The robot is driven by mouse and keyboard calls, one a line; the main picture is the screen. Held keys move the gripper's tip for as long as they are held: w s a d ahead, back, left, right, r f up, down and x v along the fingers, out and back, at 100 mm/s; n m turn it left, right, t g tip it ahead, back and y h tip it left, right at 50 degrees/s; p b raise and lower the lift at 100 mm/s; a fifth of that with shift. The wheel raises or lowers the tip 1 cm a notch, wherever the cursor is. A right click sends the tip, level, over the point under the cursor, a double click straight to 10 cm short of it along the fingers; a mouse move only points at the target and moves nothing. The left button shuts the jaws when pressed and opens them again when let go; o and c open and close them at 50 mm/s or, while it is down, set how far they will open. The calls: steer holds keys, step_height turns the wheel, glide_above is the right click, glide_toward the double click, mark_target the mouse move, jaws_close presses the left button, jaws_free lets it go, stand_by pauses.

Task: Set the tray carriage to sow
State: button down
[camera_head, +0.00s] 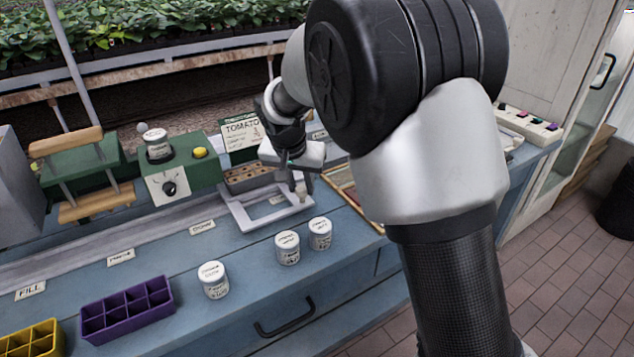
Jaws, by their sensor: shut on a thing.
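The tray carriage (241,222) is a pale, open rectangular frame on the rail along the blue bench. It stands right of the green machine, near the right end of the row of labels. My gripper (301,187) points down at the carriage's right side, shut on a small beige knob (302,197) there. The fingers partly hide the knob. A label reading FILL (30,290) is at the far left. Other labels along the front, such as this one (121,257) and this one (202,228), are too small to read surely.
The green machine (195,165) has a black dial and yellow button. A TOMATO sign (241,138) stands behind the carriage. White jars (287,248) stand at the bench front, with a purple tray (128,308) and a yellow tray (35,340) at left. My arm hides the bench's right part.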

steer(key=s+a, duration=0.3)
steer(key=a, duration=0.1)
steer(key=s+a, duration=0.3)
steer(key=a, duration=0.2)
steer(key=s+a, duration=0.3)
steer(key=a, duration=0.2)
steer(key=shift+s+b, duration=0.25)
steer(key=shift+b, duration=0.1)
steer(key=c, duration=1.4)
jaws_free()
steer(key=shift+c, duration=0.2)
steer(key=shift+r, duration=0.1)
steer(key=p+v, duration=0.3)
steer(key=v, duration=1.4)
steer(key=shift+p, duration=0.4)
steer(key=shift+r, duration=0.15)
